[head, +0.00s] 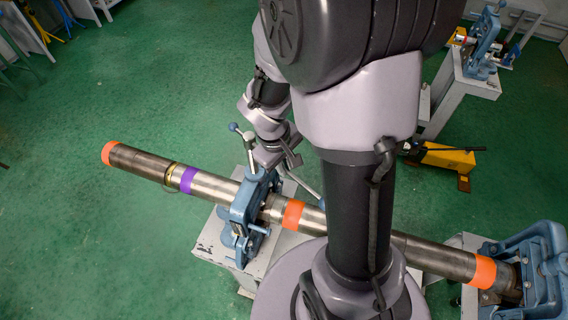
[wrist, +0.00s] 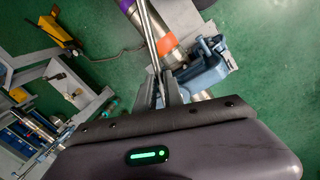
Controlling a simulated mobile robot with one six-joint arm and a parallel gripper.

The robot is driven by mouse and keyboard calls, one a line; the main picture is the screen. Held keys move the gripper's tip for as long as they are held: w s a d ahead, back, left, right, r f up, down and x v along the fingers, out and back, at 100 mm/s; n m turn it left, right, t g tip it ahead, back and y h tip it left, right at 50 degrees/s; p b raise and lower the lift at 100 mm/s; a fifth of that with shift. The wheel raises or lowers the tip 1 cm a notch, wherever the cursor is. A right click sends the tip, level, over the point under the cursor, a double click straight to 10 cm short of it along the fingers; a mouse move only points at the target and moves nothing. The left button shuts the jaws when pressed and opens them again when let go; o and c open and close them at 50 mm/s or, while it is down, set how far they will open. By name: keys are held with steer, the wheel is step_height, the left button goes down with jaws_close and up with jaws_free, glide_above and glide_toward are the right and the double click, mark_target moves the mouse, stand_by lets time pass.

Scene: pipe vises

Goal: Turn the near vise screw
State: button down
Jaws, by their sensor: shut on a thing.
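The near vise (head: 248,205) is a blue yoke on a grey stand, clamped around a long steel pipe (head: 215,187) with orange and purple bands. A thin metal handle bar shows by the top of the vise, with a dark blue ball (head: 233,127) at its upper left. My gripper (head: 286,160) is just above and right of the vise top. In the wrist view my gripper (wrist: 166,92) is shut on the handle bar (wrist: 150,38), which runs up the picture from between the fingers. The screw's threads are mostly hidden. Part of the blue vise (wrist: 205,72) shows beside the fingers.
The pipe runs right, behind my arm, to a second blue vise (head: 545,268). Another blue vise on a grey stand (head: 462,90) is at the upper right. A yellow tool (head: 447,158) lies on the green floor. The floor at left is mostly clear.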

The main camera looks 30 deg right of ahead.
stand_by(0.9)
steer(key=w+a+m+g+b, duration=0.1)
steer(key=w+a+m+b, duration=0.25)
steer(key=a+m, duration=0.3)
steer(key=w+a+m+g+b, duration=0.1)
steer(key=w+a+m+b, duration=0.1)
steer(key=a+m+b, duration=0.35)
steer(key=w+a+m+y+p, duration=0.2)
steer(key=w+m+y+p, duration=0.1)
steer(key=w+m, duration=1.1)
steer(key=shift+w+a, duration=0.4)
steer(key=shift+w, duration=0.6)
